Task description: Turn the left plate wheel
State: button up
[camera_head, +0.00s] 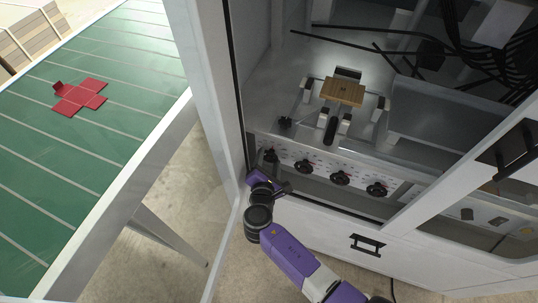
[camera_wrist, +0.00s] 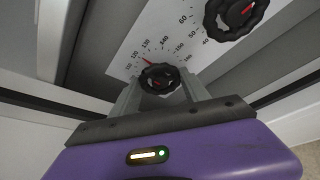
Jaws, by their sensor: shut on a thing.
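The left plate wheel is a black knob with a scalloped rim and a red mark; in the wrist view the left plate wheel (camera_wrist: 158,79) sits between the grey fingers of my gripper (camera_wrist: 160,88), which is shut on it. In the head view the left plate wheel (camera_head: 270,155) is the leftmost of a row on a white panel. My purple gripper (camera_head: 265,168) reaches up to it from below; its fingertips are hard to make out there.
A neighbouring wheel (camera_wrist: 236,14) is close by in the wrist view. More black wheels (camera_head: 340,178) continue right along the panel. A cabinet door frame (camera_head: 205,90) stands close left of my gripper. A green table (camera_head: 110,150) with a red cardboard blank (camera_head: 80,97) is further left.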

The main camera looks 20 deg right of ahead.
jog(key=shift+n+g+p, duration=0.3)
jog(key=shift+p, duration=0.1)
jog(key=o, duration=1.4)
jog(key=shift+c, duration=0.2)
jog(key=v, duration=0.7)
jog(key=shift+s+a, duration=0.3)
jog(key=shift+s, duration=0.05)
